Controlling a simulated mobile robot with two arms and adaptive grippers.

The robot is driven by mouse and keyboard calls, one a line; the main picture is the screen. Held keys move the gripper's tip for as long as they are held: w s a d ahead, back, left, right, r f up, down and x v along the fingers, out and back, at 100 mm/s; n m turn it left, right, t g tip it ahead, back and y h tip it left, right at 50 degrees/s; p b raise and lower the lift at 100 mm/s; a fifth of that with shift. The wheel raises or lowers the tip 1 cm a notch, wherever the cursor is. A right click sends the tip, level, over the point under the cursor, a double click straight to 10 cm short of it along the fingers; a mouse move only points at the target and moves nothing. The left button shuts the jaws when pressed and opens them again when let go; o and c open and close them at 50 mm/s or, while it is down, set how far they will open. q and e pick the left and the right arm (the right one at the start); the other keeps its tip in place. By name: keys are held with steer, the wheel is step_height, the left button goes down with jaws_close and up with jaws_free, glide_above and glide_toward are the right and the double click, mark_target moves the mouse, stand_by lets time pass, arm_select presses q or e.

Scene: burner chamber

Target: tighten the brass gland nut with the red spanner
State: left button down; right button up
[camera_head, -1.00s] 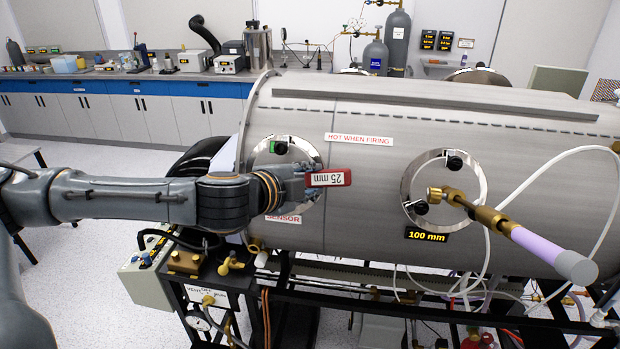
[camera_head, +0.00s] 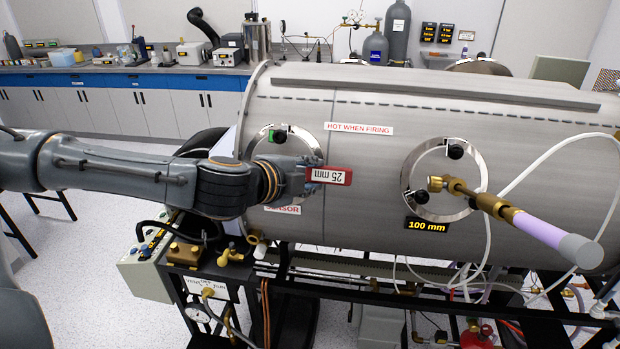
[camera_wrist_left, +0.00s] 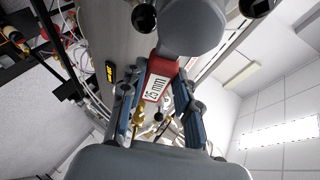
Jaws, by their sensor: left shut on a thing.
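My left gripper (camera_head: 300,177) is shut on the red spanner (camera_head: 328,176), whose visible part is a red block with a white "25 mm" label. The spanner also shows between the fingers in the left wrist view (camera_wrist_left: 160,78); its jaw end cannot be made out. The gripper is in front of the left round port of the steel chamber. Brass fittings (camera_head: 487,201) sit on a probe with a lavender tube, in front of the right port marked "100 mm". Which brass part is the gland nut is not clear. The spanner is left of these fittings, well apart. My right gripper is not in view.
The steel chamber (camera_head: 370,100) fills the middle, with a "HOT WHEN FIRING" label. The lavender tube (camera_head: 535,231) sticks out toward the front right. A white hose (camera_head: 545,170) loops beside it.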

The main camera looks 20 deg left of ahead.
mark_target(340, 176)
arm_select(q)
steer(key=shift+d+f, duration=0.1)
stand_by(0.3)
steer(key=shift+w+d+b, duration=0.2)
steer(key=shift+d+b, duration=0.2)
steer(key=shift+d, duration=0.35)
steer(key=shift+w+d+b, duration=0.25)
steer(key=shift+d+b, duration=0.1)
steer(key=shift+d, duration=0.4)
steer(key=shift+w+d+b, duration=0.2)
steer(key=shift+d+b, duration=0.2)
steer(key=shift+d, duration=0.35)
steer(key=shift+s+d+r+p, duration=0.1)
steer(key=shift+s+d+r, duration=0.1)
steer(key=shift+s+r, duration=0.4)
steer(key=shift+s+d+r+p, duration=0.15)
steer(key=shift+s+r, duration=0.1)
steer(key=shift+s, duration=0.6)
steer(key=shift+s+d+r+p, duration=0.1)
steer(key=shift+s+d+r, duration=0.1)
steer(key=shift+s+r, duration=0.4)
steer(key=shift+s+f, duration=0.15)
steer(key=shift+f, duration=0.05)
